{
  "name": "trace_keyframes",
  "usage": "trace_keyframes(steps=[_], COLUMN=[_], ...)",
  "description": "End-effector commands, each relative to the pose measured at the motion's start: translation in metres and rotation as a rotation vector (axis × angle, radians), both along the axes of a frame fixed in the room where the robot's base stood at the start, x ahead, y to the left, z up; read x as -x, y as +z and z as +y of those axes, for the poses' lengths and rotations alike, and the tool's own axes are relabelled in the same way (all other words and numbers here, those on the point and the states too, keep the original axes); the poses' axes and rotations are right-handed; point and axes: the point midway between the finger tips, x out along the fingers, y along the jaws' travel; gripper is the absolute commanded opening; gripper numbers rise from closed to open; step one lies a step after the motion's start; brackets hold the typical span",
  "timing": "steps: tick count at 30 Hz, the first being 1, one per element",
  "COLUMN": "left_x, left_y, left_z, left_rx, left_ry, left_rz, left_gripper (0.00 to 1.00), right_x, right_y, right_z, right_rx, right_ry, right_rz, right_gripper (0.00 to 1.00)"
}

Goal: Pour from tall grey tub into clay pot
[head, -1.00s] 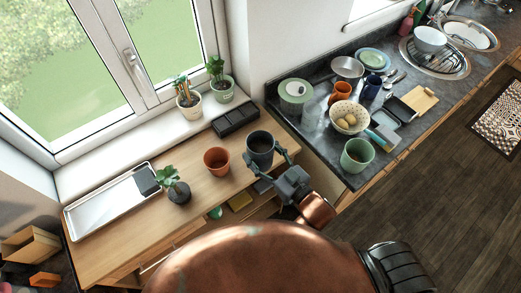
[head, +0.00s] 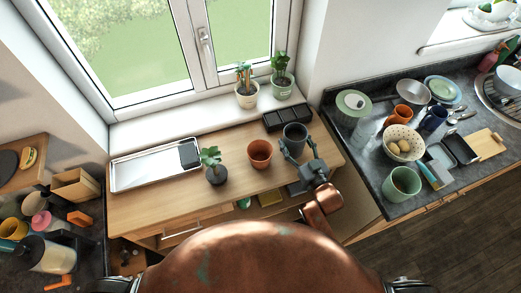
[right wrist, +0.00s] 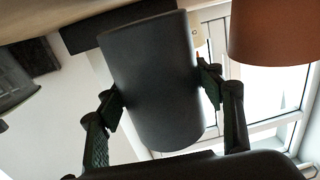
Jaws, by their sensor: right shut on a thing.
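The tall grey tub (head: 294,133) is upright at the right end of the wooden bench. My right gripper (head: 298,155) is shut on it from the front. In the right wrist view the tub (right wrist: 155,80) sits between both fingers (right wrist: 165,95). The clay pot (head: 260,153) stands on the bench just left of the tub, apart from it, with dark contents. It also shows in the right wrist view (right wrist: 272,30). I cannot tell whether the tub touches the bench. My left gripper is not in view.
A small plant in a dark pot (head: 216,174) stands left of the clay pot. A metal tray (head: 145,170) lies further left. A black seed tray (head: 287,117) is behind the tub. Potted plants stand on the sill. A cluttered counter (head: 420,205) is at right.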

Motion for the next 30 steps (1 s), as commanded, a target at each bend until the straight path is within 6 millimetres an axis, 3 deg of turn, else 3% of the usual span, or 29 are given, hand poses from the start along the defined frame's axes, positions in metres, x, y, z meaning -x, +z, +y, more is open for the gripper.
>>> trace_keyframes(steps=[7, 20, 30], left_x=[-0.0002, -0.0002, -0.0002], left_y=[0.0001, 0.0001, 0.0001], left_z=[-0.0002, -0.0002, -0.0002], left_rx=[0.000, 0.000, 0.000], left_ry=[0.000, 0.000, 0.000], left_rz=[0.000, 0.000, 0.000], left_gripper=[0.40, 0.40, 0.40], right_x=[-0.0154, -0.0149, -0.0119], right_y=[-0.0104, -0.0095, -0.0043], right_z=[0.0017, 0.0029, 0.0093], right_rx=[-0.008, 0.016, 0.153], right_ry=[-0.003, -0.002, -0.003], right_rz=[-0.002, -0.013, -0.074], right_gripper=[0.25, 0.25, 0.25])
